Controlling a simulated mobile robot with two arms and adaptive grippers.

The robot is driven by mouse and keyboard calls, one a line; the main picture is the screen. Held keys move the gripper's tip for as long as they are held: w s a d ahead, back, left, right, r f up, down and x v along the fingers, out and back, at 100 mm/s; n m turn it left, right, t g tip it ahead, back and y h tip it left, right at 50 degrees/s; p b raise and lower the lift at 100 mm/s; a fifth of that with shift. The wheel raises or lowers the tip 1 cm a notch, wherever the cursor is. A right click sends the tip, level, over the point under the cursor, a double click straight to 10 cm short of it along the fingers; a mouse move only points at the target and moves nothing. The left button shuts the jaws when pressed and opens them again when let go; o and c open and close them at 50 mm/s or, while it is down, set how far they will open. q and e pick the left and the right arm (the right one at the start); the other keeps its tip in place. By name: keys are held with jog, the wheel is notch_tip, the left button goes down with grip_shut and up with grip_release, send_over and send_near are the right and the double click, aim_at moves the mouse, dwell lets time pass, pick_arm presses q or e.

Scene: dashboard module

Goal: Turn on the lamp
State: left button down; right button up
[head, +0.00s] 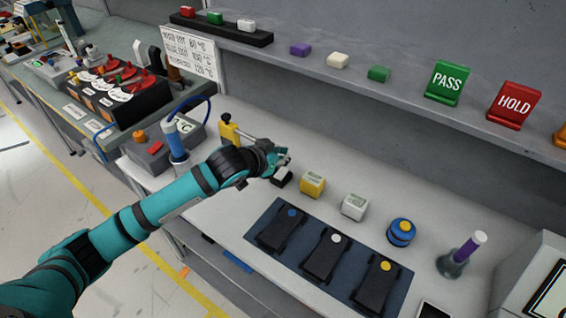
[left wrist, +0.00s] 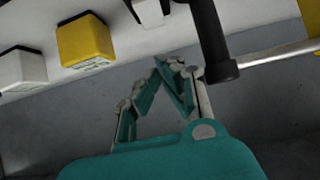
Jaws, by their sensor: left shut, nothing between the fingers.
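No object in these frames is plainly a lamp, and I cannot tell which item it is. My left gripper (head: 284,160) is above the bench near the wall, just above a small dark block (head: 282,179). In the left wrist view its fingers (left wrist: 172,66) are together and empty. A yellow block with a black knob (head: 229,131) stands left of it, partly hidden by my arm. In the left wrist view a black rod with a round end (left wrist: 214,45) and a thin metal bar (left wrist: 275,53) are close to the fingers. My right gripper is out of view.
A yellow box (head: 313,184) and a white box (head: 355,206) stand right of my gripper. Beyond are a blue round object (head: 401,232) and a flask (head: 462,255). A dark mat (head: 258,222) carries several black devices. A shelf (head: 410,93) overhangs the back.

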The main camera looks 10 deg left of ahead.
aim_at(283, 174)
pick_arm(q)
jog(key=shift+w+d+f, duration=0.1)
jog(key=shift+w+f, duration=0.1)
jog(key=shift+f, duration=1.7)
jog(key=shift+r+p, duration=0.15)
jog(key=shift+p, duration=0.4)
jog(key=shift+w+f+g+p, duration=0.15)
jog(key=shift+f+g+p, duration=0.25)
jog(key=shift+p, duration=0.15)
